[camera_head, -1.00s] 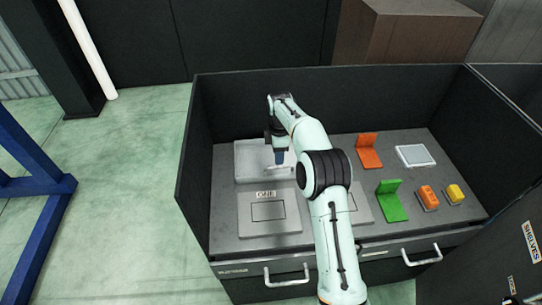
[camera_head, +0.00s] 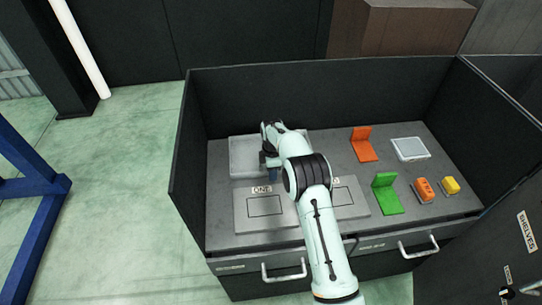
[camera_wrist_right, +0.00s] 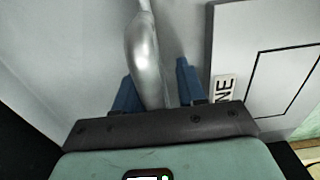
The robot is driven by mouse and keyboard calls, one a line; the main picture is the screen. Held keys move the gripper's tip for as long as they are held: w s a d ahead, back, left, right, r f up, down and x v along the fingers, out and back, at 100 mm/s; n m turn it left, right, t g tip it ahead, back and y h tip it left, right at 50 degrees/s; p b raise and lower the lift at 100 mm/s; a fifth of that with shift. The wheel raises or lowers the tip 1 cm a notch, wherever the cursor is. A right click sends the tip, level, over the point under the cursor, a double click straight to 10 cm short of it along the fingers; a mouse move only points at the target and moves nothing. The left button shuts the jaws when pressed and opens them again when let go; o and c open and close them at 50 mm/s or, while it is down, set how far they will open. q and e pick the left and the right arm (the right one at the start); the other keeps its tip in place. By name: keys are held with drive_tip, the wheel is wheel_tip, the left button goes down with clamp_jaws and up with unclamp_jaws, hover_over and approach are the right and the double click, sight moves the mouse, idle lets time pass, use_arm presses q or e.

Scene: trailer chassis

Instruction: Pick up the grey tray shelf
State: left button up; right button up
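The grey tray shelf (camera_head: 242,158) lies flat at the back left of the dark-walled workbench, partly hidden by my right arm. My right gripper (camera_head: 271,174) points down at its front right part. In the right wrist view a shiny metal handle (camera_wrist_right: 145,60) rises from the light grey surface of the tray (camera_wrist_right: 60,45). The blue fingers of my right gripper (camera_wrist_right: 158,85) stand apart on either side of the handle, with a visible gap to the right finger. The left gripper is not in view.
A grey plate marked ONE (camera_head: 265,207) lies in front of the tray, with a second plate (camera_head: 348,198) beside it. An orange bracket (camera_head: 363,145), green bracket (camera_head: 386,195), white-grey tray (camera_head: 410,149), and orange (camera_head: 424,190) and yellow (camera_head: 451,185) blocks are to the right. Dark walls enclose the bench.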

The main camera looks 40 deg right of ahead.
clamp_jaws()
drive_tip(key=shift+r, duration=0.15)
